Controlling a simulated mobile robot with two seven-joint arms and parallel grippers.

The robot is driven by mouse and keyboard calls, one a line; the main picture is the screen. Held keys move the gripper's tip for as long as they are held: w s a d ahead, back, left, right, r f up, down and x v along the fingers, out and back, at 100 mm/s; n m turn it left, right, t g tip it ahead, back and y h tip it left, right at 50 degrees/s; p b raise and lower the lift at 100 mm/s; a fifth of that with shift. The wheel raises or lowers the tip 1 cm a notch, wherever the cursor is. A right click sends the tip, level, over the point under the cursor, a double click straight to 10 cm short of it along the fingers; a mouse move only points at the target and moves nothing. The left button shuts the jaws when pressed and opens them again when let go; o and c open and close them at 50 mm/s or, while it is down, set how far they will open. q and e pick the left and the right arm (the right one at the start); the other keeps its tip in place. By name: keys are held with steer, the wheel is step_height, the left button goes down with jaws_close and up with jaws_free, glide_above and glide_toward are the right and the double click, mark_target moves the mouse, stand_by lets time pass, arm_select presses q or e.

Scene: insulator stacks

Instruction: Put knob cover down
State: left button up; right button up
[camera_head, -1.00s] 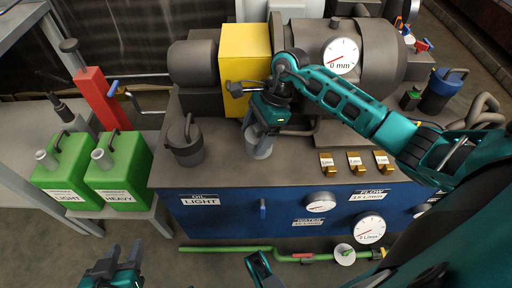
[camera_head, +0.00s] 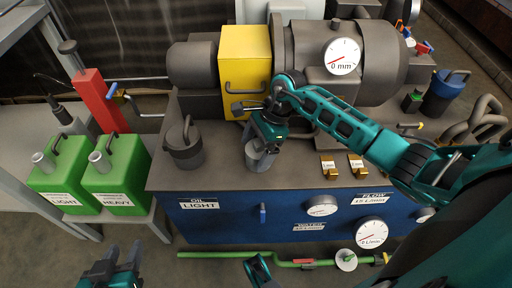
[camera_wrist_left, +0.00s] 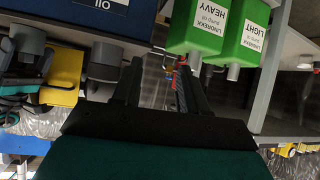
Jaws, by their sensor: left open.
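The grey cup-shaped knob cover (camera_head: 259,157) is at the dark grey top of the blue cabinet, in front of the yellow box. My right gripper (camera_head: 266,137) reaches down from above with its jaws at the cover's upper part and appears shut on it. The fingertips are partly hidden, and I cannot tell whether the cover's base touches the surface. My left gripper (camera_head: 123,256) is open and empty at the bottom left, over the floor. In the left wrist view its open fingers (camera_wrist_left: 160,82) have nothing between them, and a grey cup shape (camera_wrist_left: 28,42) shows at the left.
A grey lidded pot (camera_head: 185,148) stands left of the cover. Gold tags (camera_head: 329,167) line the cabinet top (camera_head: 220,180) at its right. Green canisters (camera_head: 115,170) stand on a side table. The yellow box (camera_head: 244,62) and a large grey machine (camera_head: 375,60) rise behind.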

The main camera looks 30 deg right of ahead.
steer(key=shift+o, duration=0.6)
